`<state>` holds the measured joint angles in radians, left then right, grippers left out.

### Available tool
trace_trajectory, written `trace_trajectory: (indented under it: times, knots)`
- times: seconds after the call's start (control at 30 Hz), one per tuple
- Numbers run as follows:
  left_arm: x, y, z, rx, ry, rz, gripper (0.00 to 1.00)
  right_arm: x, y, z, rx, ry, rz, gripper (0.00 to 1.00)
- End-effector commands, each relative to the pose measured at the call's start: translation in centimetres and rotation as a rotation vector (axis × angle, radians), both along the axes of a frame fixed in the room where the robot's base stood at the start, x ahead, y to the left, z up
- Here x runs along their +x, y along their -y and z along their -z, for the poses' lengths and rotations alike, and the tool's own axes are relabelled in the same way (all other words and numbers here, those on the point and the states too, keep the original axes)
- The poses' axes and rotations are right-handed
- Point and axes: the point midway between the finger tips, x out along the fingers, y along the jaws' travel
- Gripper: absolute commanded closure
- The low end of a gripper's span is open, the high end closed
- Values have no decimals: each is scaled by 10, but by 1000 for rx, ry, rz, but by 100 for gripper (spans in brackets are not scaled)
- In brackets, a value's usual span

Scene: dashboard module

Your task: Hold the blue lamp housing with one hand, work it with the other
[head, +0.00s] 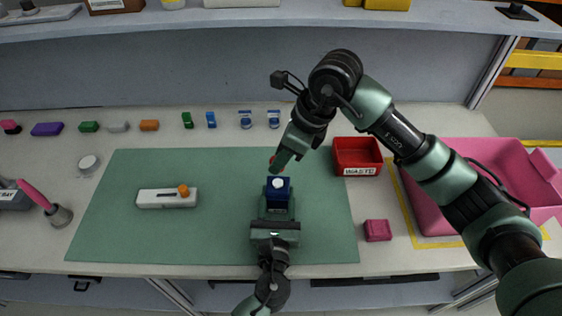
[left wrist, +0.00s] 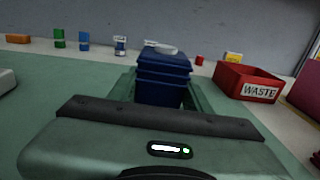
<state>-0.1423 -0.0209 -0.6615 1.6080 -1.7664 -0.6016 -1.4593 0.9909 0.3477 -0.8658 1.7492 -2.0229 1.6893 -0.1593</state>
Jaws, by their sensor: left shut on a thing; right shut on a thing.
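The blue lamp housing (head: 278,192) stands upright over the green mat (head: 220,235), with a round white part on its top. In the left wrist view the housing (left wrist: 163,82) shows ribbed blue sides and the white part (left wrist: 159,47) on top. My left gripper (head: 278,206) is shut on the housing from the near side. My right gripper (head: 278,164) comes down from the upper right, just beyond the housing. It is shut on a small red piece (head: 273,159), mostly hidden by the gripper; contact with the housing cannot be told.
A white module with an orange knob (head: 167,197) lies on the mat. The red WASTE bin (head: 358,155) and a pink block (head: 378,230) are right. A pink tub (head: 500,170) stands far right. Several small coloured parts line the back. The mat's left side is mostly clear.

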Motion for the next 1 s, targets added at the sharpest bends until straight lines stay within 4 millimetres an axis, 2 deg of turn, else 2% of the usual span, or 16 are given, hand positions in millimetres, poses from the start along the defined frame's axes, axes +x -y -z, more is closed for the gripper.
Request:
trace_trajectory:
  times: [0.27,0.3,0.4,0.77,0.87,1.0]
  knots:
    - [0,0,1,0,-1,0,100,0,0,-3,0,0,0,100]
    - [0,0,1,0,-1,0,49,0,0,-3,0,0,0,100]
    - [0,0,1,0,-1,0,26,0,0,-3,0,0,0,100]
    - [-3,0,1,0,-1,0,26,0,0,-3,-1,0,0,100]
    - [-14,-1,1,1,-2,2,26,0,0,-3,-1,0,0,100]
    - [-41,-2,2,1,-4,2,26,0,0,-3,-1,0,0,100]
